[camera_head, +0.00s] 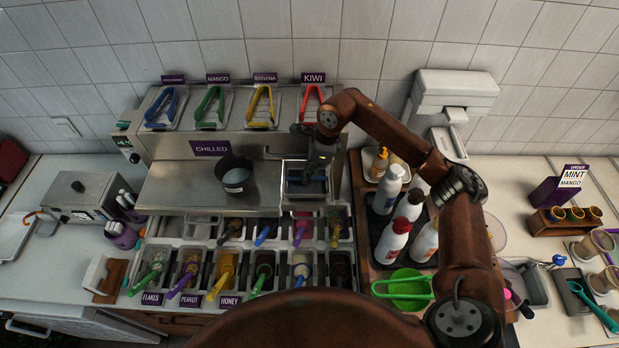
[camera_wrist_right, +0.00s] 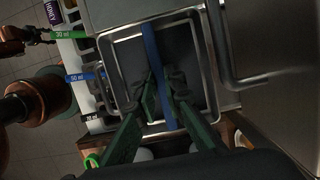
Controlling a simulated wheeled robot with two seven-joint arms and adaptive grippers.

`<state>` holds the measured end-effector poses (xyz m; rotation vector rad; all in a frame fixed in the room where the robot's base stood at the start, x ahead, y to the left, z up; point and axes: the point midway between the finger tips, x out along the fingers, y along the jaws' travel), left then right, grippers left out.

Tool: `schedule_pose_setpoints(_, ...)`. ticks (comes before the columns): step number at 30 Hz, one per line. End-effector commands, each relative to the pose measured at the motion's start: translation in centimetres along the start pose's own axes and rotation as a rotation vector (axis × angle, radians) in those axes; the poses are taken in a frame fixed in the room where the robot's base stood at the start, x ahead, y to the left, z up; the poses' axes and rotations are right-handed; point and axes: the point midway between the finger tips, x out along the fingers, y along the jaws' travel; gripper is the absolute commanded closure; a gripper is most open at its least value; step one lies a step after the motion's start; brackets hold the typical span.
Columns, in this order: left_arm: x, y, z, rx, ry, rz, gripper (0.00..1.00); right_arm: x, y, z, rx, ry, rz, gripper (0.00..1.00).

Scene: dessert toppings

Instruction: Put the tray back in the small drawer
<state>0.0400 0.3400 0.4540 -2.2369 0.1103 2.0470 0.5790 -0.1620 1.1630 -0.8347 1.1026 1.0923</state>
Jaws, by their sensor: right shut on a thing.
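My right gripper (camera_head: 318,160) points down over a small steel tray (camera_head: 307,187) at the right end of the chilled unit. In the right wrist view its dark green fingers (camera_wrist_right: 165,92) are shut on either side of a blue bar (camera_wrist_right: 150,50) that crosses the tray (camera_wrist_right: 125,75). The tray lies within the outline of the small steel drawer (camera_wrist_right: 101,60); I cannot tell whether it is fully seated. The gripper and arm hide part of the tray in the head view. My left gripper does not show clearly in either view.
A dark cup (camera_head: 235,176) stands on the steel top (camera_head: 180,185), left of the tray. Several topping bins with colored spoons fill the front. White bottles (camera_head: 396,238) stand close on the right, beside a green bowl (camera_head: 408,285).

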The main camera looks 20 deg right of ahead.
Motion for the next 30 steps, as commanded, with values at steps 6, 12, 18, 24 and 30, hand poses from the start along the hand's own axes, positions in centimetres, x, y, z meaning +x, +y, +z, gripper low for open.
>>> schedule_pose_setpoints(6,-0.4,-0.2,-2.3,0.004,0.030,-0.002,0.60,1.0,-0.9,-0.5,0.001,-0.002,0.000,1.00)
schedule_pose_setpoints(12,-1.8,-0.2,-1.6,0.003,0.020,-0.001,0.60,3.3,-1.1,-1.4,0.003,-0.002,0.005,1.00)
schedule_pose_setpoints(18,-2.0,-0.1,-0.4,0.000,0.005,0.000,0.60,4.4,-1.3,-1.7,0.000,-0.002,-0.001,1.00)
schedule_pose_setpoints(24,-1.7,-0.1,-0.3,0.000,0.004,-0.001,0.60,4.6,-1.3,-1.8,0.000,-0.001,-0.001,1.00)
schedule_pose_setpoints(30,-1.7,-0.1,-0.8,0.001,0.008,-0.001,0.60,4.7,-1.3,-1.8,0.001,-0.001,0.000,0.80)
